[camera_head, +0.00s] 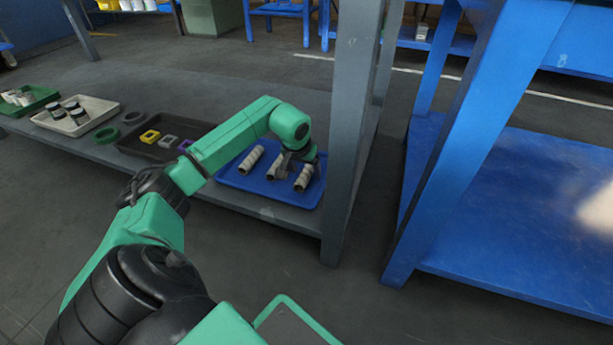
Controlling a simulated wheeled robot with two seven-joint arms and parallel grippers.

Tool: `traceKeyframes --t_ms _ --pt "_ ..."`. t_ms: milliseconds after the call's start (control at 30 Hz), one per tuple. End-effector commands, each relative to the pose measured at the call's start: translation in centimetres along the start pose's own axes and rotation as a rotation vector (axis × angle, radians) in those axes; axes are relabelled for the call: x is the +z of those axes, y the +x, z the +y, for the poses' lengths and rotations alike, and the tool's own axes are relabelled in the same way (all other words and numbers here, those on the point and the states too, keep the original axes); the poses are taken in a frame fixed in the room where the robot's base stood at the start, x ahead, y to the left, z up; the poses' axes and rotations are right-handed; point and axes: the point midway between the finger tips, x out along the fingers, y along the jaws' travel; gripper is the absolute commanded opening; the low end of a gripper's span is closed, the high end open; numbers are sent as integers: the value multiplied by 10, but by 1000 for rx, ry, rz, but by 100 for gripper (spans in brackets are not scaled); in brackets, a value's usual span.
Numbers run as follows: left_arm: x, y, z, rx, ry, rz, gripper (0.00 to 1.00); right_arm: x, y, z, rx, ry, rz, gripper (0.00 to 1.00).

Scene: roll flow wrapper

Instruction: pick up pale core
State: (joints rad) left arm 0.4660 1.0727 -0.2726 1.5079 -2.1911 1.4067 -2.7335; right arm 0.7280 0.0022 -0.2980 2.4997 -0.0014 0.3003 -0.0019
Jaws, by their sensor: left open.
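A blue tray (245,183) lies on the low grey shelf near its right end. Several pale cores lie in it: a left one (251,160), a middle one (277,167) and a right one (304,178). My left gripper (290,172) reaches down over the tray, between the middle and right cores. It is open, with no core held. Its fingers are small here and partly cover the middle core; I cannot tell whether they touch it. My right gripper is not in view.
A grey post (352,130) rises close to the right of the tray. A dark tray (140,132) with coloured blocks, a beige tray (66,122) and a green tray (32,104) stand to the left. A blue rack (500,200) stands at the right.

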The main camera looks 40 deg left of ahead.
Motion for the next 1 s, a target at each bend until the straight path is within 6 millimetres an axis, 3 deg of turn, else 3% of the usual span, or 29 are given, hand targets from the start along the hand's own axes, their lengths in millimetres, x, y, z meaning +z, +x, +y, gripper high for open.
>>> traceKeyframes --t_ms 33,233,267,400,467,767,867,1000 --pt "1 8 0 2 0 2 77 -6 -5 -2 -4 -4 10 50" --pt "-1 5 0 0 0 2 77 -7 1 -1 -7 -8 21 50" --pt "-1 5 0 0 0 2 74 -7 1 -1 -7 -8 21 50" --pt "-1 5 0 0 0 2 20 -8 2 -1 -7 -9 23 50" --pt "-1 5 0 0 0 2 0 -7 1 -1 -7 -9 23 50" --pt "-2 3 0 0 0 2 0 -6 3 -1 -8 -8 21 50" --pt "-6 -6 0 -1 0 3 0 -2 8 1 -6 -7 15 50" --pt "-18 -34 0 0 0 4 0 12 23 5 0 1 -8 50"
